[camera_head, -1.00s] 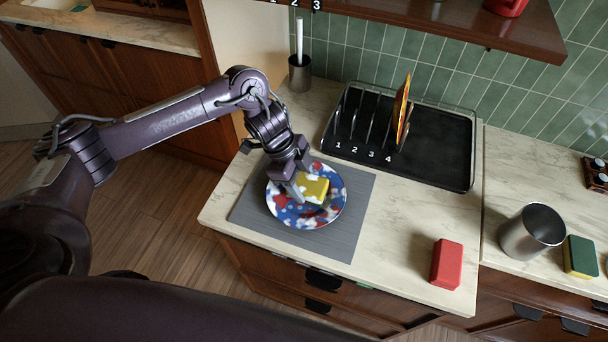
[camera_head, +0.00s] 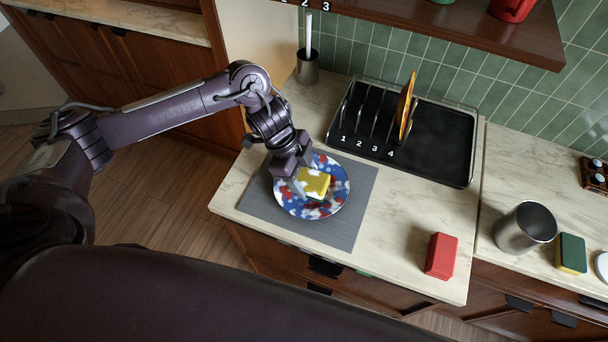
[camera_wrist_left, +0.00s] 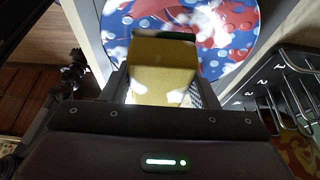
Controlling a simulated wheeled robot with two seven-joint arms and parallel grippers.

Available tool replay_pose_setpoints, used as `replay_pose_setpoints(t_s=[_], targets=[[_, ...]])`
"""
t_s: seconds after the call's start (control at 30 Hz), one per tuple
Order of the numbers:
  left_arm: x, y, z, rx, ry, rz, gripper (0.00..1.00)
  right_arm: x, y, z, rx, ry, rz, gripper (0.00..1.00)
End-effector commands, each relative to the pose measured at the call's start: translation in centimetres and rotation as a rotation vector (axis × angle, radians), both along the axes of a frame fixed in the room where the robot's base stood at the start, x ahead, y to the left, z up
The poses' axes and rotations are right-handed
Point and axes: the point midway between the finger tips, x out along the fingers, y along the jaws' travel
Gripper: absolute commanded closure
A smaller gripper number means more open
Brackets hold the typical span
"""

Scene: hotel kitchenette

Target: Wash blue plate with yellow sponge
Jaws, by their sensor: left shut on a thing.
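The blue plate (camera_head: 335,205), patterned with white and red patches, lies on a grey mat (camera_head: 357,221) on the counter. My left gripper (camera_head: 301,184) is over the plate, shut on the yellow sponge (camera_head: 316,183). White patches like foam show on the sponge and around it. In the left wrist view the sponge (camera_wrist_left: 160,72) sits between the two fingers, with the plate (camera_wrist_left: 225,25) beyond it. The sponge appears to rest on the plate, but the contact is hidden. My right gripper is not in view.
A black dish rack (camera_head: 440,145) with one orange plate (camera_head: 406,105) stands behind the mat. A red sponge (camera_head: 441,256), a metal cup (camera_head: 524,228) and a green-and-yellow sponge (camera_head: 571,253) are to the right. Counter between mat and red sponge is clear.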

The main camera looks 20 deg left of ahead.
Motion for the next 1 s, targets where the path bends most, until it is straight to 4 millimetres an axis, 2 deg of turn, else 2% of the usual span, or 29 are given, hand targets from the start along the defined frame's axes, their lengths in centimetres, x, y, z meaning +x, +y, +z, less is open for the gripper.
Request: replay_pose_setpoints(t_s=[0.03,0.3,0.53,1.0], targets=[[0.0,0.0,1.1,0.000,0.000,0.000,0.64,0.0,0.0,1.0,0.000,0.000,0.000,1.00],[0.0,0.0,3.7,-0.001,0.000,0.000,0.64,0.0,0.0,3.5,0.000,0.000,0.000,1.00],[0.0,0.0,5.6,0.000,0.000,0.000,0.64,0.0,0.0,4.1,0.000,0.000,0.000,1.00],[0.0,0.0,5.8,0.000,0.000,0.000,0.64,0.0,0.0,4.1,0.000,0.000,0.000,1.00]])
